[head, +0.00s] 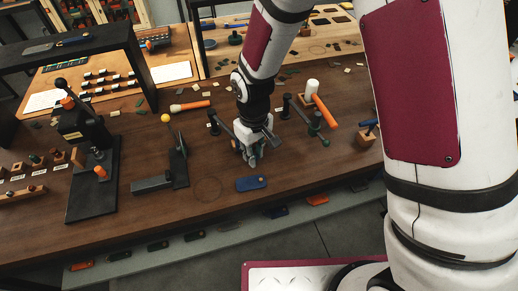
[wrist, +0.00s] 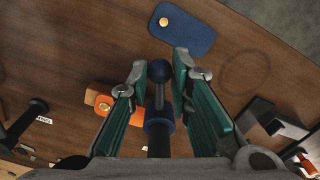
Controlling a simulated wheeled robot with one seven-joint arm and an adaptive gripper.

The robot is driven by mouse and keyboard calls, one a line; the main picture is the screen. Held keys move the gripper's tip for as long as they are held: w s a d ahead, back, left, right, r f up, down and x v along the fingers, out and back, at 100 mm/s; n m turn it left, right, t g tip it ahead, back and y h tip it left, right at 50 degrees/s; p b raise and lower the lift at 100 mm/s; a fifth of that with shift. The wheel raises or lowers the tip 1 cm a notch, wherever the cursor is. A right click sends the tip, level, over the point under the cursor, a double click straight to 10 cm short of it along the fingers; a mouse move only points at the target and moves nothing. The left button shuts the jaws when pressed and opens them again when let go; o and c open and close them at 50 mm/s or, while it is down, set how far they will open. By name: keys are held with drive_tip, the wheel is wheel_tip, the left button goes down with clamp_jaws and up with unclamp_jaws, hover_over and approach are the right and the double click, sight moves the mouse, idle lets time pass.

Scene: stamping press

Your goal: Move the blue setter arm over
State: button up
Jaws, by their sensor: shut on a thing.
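The blue setter arm shows in the wrist view as a rod with a round blue knob (wrist: 160,71) and a blue collar (wrist: 158,117). It lies between the two green-padded fingers of my gripper (wrist: 160,73), which is shut on it. In the head view my gripper (head: 250,152) is low over the brown bench, behind the blue plate. The setter arm is hidden there by the gripper. Its lower part is cut off by the gripper body in the wrist view. An orange block (wrist: 103,97) with a brass-coloured ring is beside the left finger.
A blue plate (head: 251,183) lies near the bench's front edge, beside a drawn circle (head: 207,189).

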drive_tip(key=shift+s+a, duration=0.15)
drive_tip(key=shift+s, duration=0.05)
idle(0.3)
drive_tip(key=shift+s+a, duration=0.3)
drive_tip(key=shift+a, duration=0.15)
drive_tip(key=shift+s+a+p, duration=0.25)
drive_tip(key=shift+s+a, duration=0.15)
drive_tip(key=shift+a, duration=0.45)
drive_tip(key=shift+s+a+p, duration=0.2)
drive_tip(key=shift+s+a, duration=0.2)
drive_tip(key=shift+a, duration=0.4)
drive_tip(key=shift+s+a+p, duration=0.25)
drive_tip(key=shift+s+a, duration=0.15)
drive_tip(key=shift+a, duration=0.45)
drive_tip(key=shift+s+a, duration=0.2)
drive_tip(key=shift+a, duration=0.75)
drive_tip(key=shift+s+a, duration=0.25)
drive_tip(key=shift+a, duration=0.65)
drive_tip(key=shift+s+a, duration=0.2)
drive_tip(key=shift+a, duration=0.75)
